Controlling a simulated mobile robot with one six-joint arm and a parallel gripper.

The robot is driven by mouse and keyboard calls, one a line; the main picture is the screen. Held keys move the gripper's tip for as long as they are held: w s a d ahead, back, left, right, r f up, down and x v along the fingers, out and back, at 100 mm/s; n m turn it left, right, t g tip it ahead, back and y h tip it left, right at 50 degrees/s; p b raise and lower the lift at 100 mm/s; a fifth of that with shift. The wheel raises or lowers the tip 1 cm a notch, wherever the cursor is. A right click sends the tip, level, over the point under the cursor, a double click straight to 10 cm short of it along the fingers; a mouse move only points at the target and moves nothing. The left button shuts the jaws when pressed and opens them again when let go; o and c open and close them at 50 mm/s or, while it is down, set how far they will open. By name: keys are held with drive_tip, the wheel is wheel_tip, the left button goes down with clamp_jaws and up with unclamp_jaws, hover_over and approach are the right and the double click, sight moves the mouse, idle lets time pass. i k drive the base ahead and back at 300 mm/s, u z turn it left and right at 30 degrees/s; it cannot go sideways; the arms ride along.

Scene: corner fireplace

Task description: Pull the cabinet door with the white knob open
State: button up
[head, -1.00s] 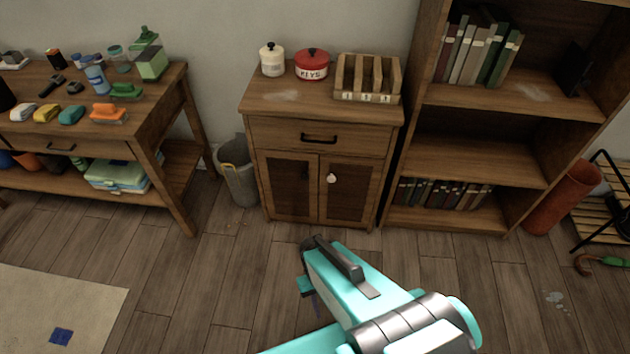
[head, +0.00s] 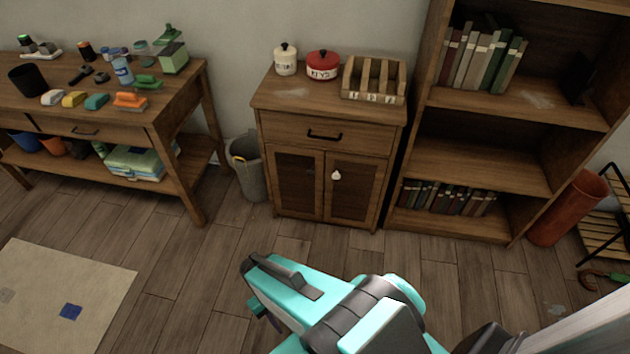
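The small wooden cabinet (head: 330,134) stands against the wall, with a drawer above two dark-panelled doors. The white knob (head: 336,175) is on the right door (head: 354,190), near its left edge. Both doors look shut. The left door (head: 297,184) has a small dark knob. My teal and grey arm reaches in from the bottom of the head view, in front of and below the cabinet. My gripper (head: 252,285) is at its left end, apart from the cabinet. I cannot tell whether its fingers are open or shut.
A waste bin (head: 247,168) stands left of the cabinet, beside a cluttered workbench (head: 165,100). A bookshelf (head: 480,175) stands close on the right. A red cylinder (head: 568,208) is farther right. The plank floor before the cabinet is clear apart from my arm.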

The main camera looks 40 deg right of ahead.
sight(353, 183)
drive_tip(key=u, duration=0.6)
drive_tip(key=k, duration=1.35)
drive_tip(key=z, duration=0.5)
drive_tip(key=i, duration=1.3)
drive_tip(key=u, duration=0.05)
